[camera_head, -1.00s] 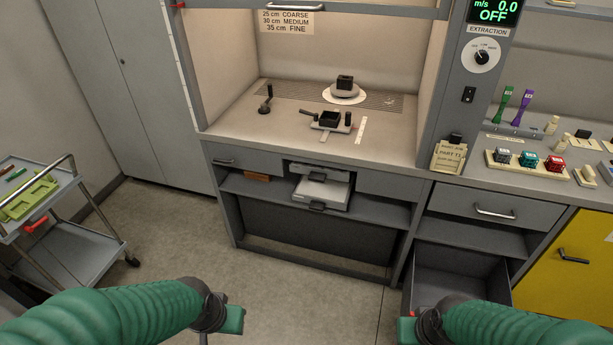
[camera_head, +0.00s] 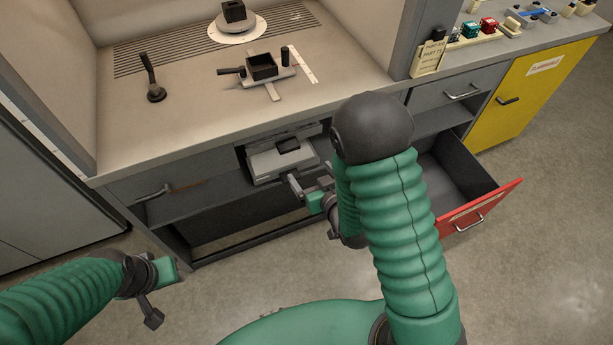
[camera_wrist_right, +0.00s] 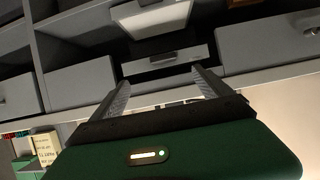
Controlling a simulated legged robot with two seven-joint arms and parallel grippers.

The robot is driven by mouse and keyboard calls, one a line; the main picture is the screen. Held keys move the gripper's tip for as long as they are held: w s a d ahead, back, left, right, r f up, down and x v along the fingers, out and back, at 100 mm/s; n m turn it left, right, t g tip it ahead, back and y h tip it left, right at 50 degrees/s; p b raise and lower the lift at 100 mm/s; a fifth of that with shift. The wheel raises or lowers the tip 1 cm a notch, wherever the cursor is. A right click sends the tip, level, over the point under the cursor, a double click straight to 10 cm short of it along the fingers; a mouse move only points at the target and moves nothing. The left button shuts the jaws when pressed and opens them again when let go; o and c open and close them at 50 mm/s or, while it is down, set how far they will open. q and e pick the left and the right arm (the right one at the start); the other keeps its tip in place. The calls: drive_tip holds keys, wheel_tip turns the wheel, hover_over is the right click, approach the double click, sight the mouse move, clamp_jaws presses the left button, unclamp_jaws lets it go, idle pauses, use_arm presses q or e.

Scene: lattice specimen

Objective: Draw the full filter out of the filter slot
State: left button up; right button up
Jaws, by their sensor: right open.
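The filter slot (camera_head: 305,131) is an opening under the front edge of the hood bench. A light grey filter unit (camera_head: 264,166) sticks out of it, with a dark handle (camera_head: 287,146) showing above. The wrist view shows a grey panel with a dark grip (camera_wrist_right: 163,58) and a pale unit (camera_wrist_right: 152,22). My right gripper (camera_head: 309,180) is open and empty in front of the slot, apart from the units. Its fingers (camera_wrist_right: 160,78) are spread in the wrist view.
An open red-fronted drawer (camera_head: 480,212) juts out to the right of my right arm. A shelf (camera_head: 215,197) runs below the slot. A black tray fixture (camera_head: 262,68) and a lever (camera_head: 151,82) stand on the bench.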

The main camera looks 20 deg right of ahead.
sight(290, 149)
drive_tip(key=x, duration=1)
drive_tip(key=a+b+x, duration=0.1)
drive_tip(key=x, duration=0.4)
drive_tip(key=shift+w+r, duration=0.2)
drive_tip(key=shift+r, duration=0.05)
drive_tip(key=shift+w+d+f, duration=0.15)
drive_tip(key=shift+w+f, duration=0.05)
drive_tip(key=shift+w, duration=0.35)
drive_tip(key=c, duration=1.8)
drive_tip(key=o, duration=1.1)
drive_tip(key=c, duration=0.6)
drive_tip(key=shift+c, duration=0.2)
